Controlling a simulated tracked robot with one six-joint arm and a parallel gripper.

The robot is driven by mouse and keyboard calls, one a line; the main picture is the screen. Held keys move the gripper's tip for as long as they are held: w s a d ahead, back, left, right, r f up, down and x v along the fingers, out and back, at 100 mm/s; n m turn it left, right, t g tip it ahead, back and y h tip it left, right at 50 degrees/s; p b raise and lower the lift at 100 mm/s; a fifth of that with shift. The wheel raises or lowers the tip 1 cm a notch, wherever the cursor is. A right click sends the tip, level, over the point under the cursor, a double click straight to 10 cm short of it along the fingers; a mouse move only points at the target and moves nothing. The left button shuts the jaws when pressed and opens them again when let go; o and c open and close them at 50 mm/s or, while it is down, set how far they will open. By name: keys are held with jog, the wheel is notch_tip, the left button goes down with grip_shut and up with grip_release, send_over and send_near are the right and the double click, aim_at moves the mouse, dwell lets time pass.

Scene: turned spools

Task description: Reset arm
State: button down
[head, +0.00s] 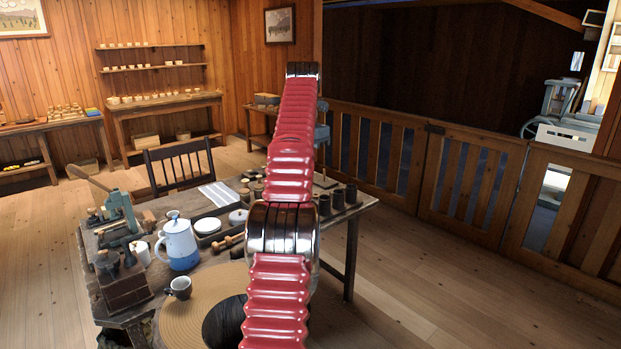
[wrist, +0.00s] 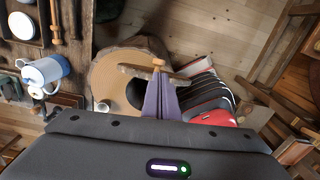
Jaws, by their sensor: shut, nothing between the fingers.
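My arm is red and ribbed with dark shiny bands. In the head view it rises through the middle of the picture, in front of the table. My gripper (wrist: 160,68) shows in the wrist view as two purple fingers. They are together, pointing up the picture over a round tan disc (wrist: 104,76). A small wooden piece and a long brown bar show at the fingertips; I cannot tell how far beyond them these lie. No gripper fingers can be made out in the head view.
A wooden railing (head: 470,180) runs along the right. Floor between table and railing is clear.

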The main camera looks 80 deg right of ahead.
jog(key=shift+w, duration=0.2)
dwell(0.6)
jog(key=w+a+r+m+t+h, duration=0.1)
jog(key=w+a+r+m, duration=0.15)
jog(key=w+a, duration=0.85)
jog(key=w+a+r+m+h, duration=0.1)
jog(key=w+a+r, duration=0.2)
jog(key=w+a, duration=0.75)
jog(key=w+a+f+m, duration=0.1)
jog(key=w+a, duration=0.6)
jog(key=w, duration=0.2)
jog(key=a+f+m+t, duration=0.1)
jog(key=a+f+m, duration=0.15)
jog(key=a, duration=0.85)
jog(key=a+f+m+t, duration=0.15)
jog(key=a+f, duration=0.25)
jog(key=a, duration=0.7)
jog(key=s+a+f+m+t+y, duration=0.1)
jog(key=s+a+f, duration=0.3)
jog(key=a, duration=0.3)
jog(key=s+a+f+m+t, duration=0.1)
jog(key=s+a+f, duration=0.2)
jog(key=a+f, duration=0.4)
jog(key=shift+s+a+f+y, duration=0.2)
jog(key=shift+s+a+y, duration=0.2)
jog(key=shift+a, duration=0.15)
